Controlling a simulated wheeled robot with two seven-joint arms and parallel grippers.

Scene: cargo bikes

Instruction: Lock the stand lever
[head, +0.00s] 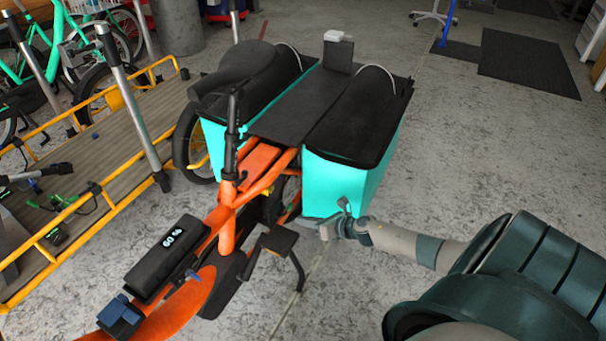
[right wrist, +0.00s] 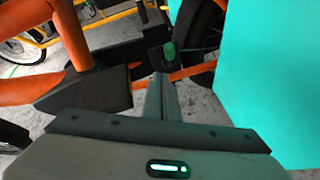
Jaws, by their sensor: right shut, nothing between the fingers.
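The orange cargo bike (head: 228,220) stands in the middle of the head view with two turquoise boxes at its far end. In the right wrist view, a small green-tipped piece (right wrist: 169,50) stands up from a dark part low on the bike's frame (right wrist: 95,88). It may be the stand lever; I cannot be sure. My right gripper (head: 325,230) is beside the lower part of the near turquoise box (head: 340,185). Its closed fingers (right wrist: 162,82) show just below the green tip in the right wrist view, empty; contact cannot be told. My left gripper is not in view.
A black pedal (head: 280,240) sticks out from the bike close to my right gripper. A wooden platform with yellow rails (head: 60,235) lies to the left, with other bikes behind it. Bare concrete floor (head: 455,150) is free on the right.

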